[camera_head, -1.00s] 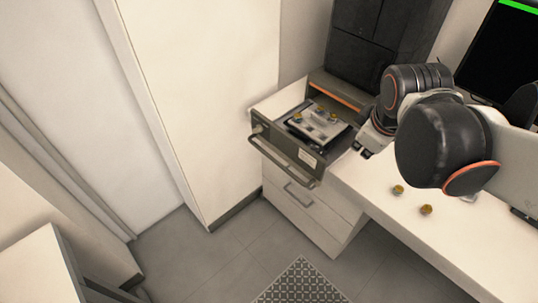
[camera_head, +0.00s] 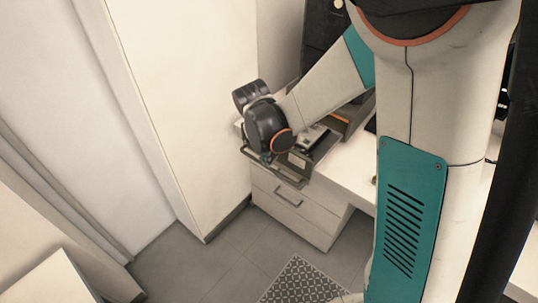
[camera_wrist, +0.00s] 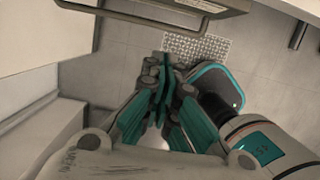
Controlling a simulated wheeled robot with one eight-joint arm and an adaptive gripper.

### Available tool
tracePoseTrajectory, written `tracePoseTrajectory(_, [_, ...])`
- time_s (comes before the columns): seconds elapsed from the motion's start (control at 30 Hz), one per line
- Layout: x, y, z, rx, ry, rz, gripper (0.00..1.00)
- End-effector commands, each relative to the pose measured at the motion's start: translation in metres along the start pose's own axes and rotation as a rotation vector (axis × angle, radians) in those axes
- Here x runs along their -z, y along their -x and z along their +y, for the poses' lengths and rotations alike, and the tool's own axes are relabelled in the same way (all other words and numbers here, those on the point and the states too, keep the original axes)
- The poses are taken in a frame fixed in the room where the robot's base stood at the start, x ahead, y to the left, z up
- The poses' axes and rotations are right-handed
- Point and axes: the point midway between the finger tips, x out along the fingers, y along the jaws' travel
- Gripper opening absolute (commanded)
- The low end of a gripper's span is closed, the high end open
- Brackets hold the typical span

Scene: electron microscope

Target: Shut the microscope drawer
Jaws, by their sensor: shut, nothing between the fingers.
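The microscope drawer (camera_head: 290,163) stands pulled out at the microscope's base in the head view, with a grey handle bar across its front. Part of its inside and a light tray (camera_head: 317,138) show past my wrist, which covers its left part. In the wrist view the drawer's handle (camera_wrist: 165,20) and front edge cross the top. My gripper (camera_wrist: 163,82) is shut and empty, its teal fingers together below the handle in that picture. A gap shows between fingers and handle there. In the head view my arm hides the fingers.
A white cabinet with a lower drawer (camera_head: 289,197) stands under the microscope drawer. A tall white wall panel (camera_head: 175,110) is close on the left. The floor in front is clear except for a patterned mat (camera_head: 302,282). The white desk (camera_head: 343,172) extends right.

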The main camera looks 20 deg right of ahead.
Motion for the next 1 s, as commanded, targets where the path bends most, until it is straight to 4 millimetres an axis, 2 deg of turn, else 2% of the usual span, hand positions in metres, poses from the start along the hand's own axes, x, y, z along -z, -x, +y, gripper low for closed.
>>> tracePoseTrajectory(0.17, [0.001,-0.026,0.0,0.0,-0.001,0.0,0.0])
tracePoseTrajectory(0.57, [0.001,-0.103,0.0,0.0,-0.003,0.0,0.0])
tracePoseTrajectory(0.6, [-0.009,-0.102,0.0,0.0,-0.005,0.0,0.0])
tracePoseTrajectory(0.73, [-0.026,-0.104,-0.001,-0.001,-0.005,0.001,0.0])
tracePoseTrajectory(1.0, [-0.039,-0.106,0.0,-0.001,-0.003,0.0,0.0])
